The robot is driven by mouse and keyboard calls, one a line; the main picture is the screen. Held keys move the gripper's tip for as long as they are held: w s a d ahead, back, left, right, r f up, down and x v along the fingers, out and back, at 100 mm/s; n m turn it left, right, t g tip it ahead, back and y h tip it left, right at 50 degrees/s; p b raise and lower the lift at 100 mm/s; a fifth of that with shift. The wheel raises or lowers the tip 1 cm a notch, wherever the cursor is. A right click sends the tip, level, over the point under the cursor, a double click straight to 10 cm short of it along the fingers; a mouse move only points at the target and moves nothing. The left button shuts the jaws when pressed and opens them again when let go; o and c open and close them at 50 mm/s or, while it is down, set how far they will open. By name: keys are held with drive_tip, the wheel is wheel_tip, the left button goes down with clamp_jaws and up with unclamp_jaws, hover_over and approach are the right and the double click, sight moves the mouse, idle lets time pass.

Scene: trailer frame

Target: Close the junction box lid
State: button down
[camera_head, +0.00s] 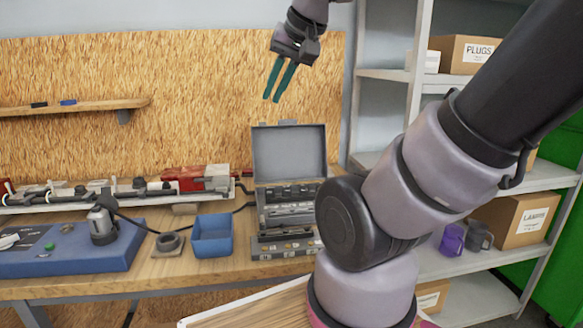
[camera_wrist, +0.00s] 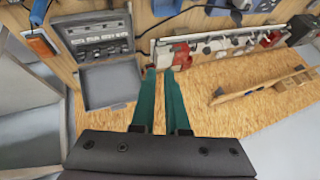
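The grey junction box (camera_head: 262,210) stands on the wooden workbench, left of my arm. Its lid (camera_head: 290,152) is open and stands upright at the back, above the box. Rows of parts show inside the box. In the wrist view the picture is turned over: the box (camera_wrist: 97,40) is at the upper left, with its open lid (camera_wrist: 108,84) below it. My gripper (camera_head: 272,98) is in the air above the lid, with its two green fingers pointing down. In the wrist view the fingers (camera_wrist: 161,72) show a gap between them and hold nothing.
A blue bin (camera_head: 211,236) stands left of the box, beside a dark ring on a small plate (camera_head: 168,243). A blue board (camera_head: 70,250) and a long strip with red parts (camera_head: 190,180) lie further left. Shelves with cardboard boxes (camera_head: 525,218) stand at the right.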

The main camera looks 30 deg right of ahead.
drive_tip(key=w+d+r, duration=0.2)
drive_tip(key=w+d, duration=0.1)
drive_tip(key=w, duration=0.5)
drive_tip(key=w+d+r+g+h, duration=0.1)
drive_tip(key=w+d, duration=0.2)
drive_tip(key=w, duration=0.5)
drive_tip(key=w+d+r, duration=0.2)
drive_tip(key=w+d, duration=0.2)
drive_tip(key=w, duration=0.3)
drive_tip(key=w+d+f+g+h, duration=0.1)
drive_tip(key=w+d+f, duration=0.55)
drive_tip(key=w, duration=0.45)
drive_tip(key=w+d+f+g+h, duration=0.1)
drive_tip(key=w+d+f, duration=0.4)
drive_tip(key=w+d, duration=0.4)
drive_tip(key=w+a+x, duration=0.1)
drive_tip(key=x, duration=1)
drive_tip(key=shift+n, duration=0.4)
drive_tip(key=shift+s+a+r, duration=0.25)
drive_tip(key=shift+s+r, duration=0.1)
drive_tip(key=shift+s, duration=0.25)
drive_tip(key=shift+s+a+r, duration=0.25)
drive_tip(key=shift+s+r, duration=0.15)
drive_tip(key=shift+s, duration=0.2)
drive_tip(key=shift+s+a+r, duration=0.25)
drive_tip(key=shift+s+r, duration=0.1)
drive_tip(key=shift+s, duration=0.25)
